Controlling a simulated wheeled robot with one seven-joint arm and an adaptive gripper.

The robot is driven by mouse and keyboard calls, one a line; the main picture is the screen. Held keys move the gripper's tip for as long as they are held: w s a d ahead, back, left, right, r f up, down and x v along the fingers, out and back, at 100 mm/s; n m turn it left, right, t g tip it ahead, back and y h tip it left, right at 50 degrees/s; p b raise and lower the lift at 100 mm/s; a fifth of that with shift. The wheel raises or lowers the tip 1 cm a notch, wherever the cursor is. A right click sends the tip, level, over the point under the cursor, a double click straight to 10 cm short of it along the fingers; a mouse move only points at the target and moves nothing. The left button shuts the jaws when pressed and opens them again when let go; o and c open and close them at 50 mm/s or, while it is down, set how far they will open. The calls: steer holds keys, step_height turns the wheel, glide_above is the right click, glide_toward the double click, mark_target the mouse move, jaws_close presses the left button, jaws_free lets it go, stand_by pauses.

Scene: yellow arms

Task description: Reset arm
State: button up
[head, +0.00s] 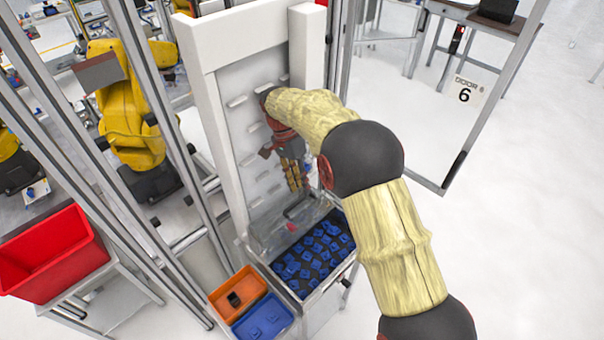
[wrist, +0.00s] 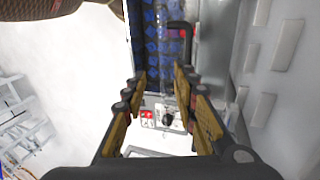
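My gripper (head: 293,174) hangs in front of the white slotted panel (head: 243,115), above the tray area, with its fingers pointing down. In the wrist view my gripper (wrist: 158,92) has its two yellow-padded fingers spread well apart, with nothing held between them. My arm reaches in from the lower right of the head view, with its yellow-covered links and dark joints bent over toward the panel.
A tray of several blue parts (head: 318,255) lies below my gripper. An orange bin (head: 225,289) and a blue bin (head: 272,319) stand beside it. Metal frame posts and a red crate (head: 52,252) are at left. Open floor (head: 520,220) lies at right.

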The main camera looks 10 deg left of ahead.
steer(key=s+f+n, duration=0.1)
steer(key=n, duration=0.2)
steer(key=s+d+f+n, duration=0.1)
steer(key=s+f+n, duration=0.1)
steer(key=shift+s+f+n, duration=0.1)
steer(key=shift+f+n, duration=0.1)
steer(key=shift+n, duration=0.2)
steer(key=s+d+r+n+t+y+b, duration=0.1)
steer(key=s+d+t+b, duration=0.3)
steer(key=s+d+b, duration=0.5)
steer(key=s+d+r+t+y+b, duration=0.1)
steer(key=s+d+r+t+b, duration=0.2)
steer(key=s+d+b, duration=0.6)
steer(key=s+d+r, duration=0.1)
steer(key=s+d, duration=0.8)
steer(key=shift+s+n+t+y, duration=0.2)
steer(key=shift+n+t+y, duration=0.2)
